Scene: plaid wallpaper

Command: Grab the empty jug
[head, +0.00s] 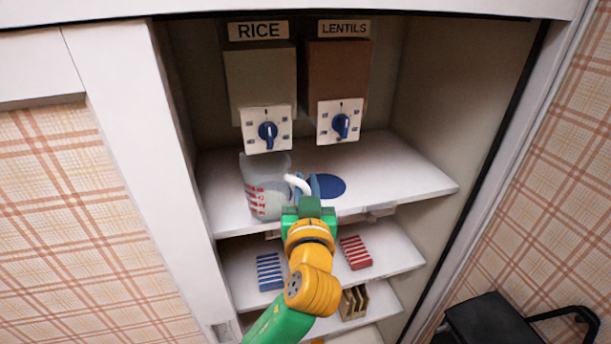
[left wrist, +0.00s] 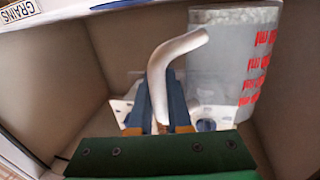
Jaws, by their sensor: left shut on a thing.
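A clear jug (head: 262,192) with red measuring marks stands at the left of the upper shelf, under the RICE dispenser. Its white handle (head: 297,183) points right. My left gripper (head: 309,186) is shut on the handle, its blue fingers on either side of it. In the left wrist view the handle (left wrist: 178,55) runs up between the fingers (left wrist: 160,92), and the jug (left wrist: 228,62) is to the right. A greyish band shows at one end of the jug there; I cannot tell whether it is contents. My right gripper is not in view.
RICE (head: 259,75) and LENTILS (head: 338,75) dispensers with blue knobs hang above the shelf (head: 405,180). A blue disc (head: 328,186) lies right of the jug. Blue (head: 270,272) and red (head: 356,253) striped items sit on the shelf below. The upper shelf's right side is clear.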

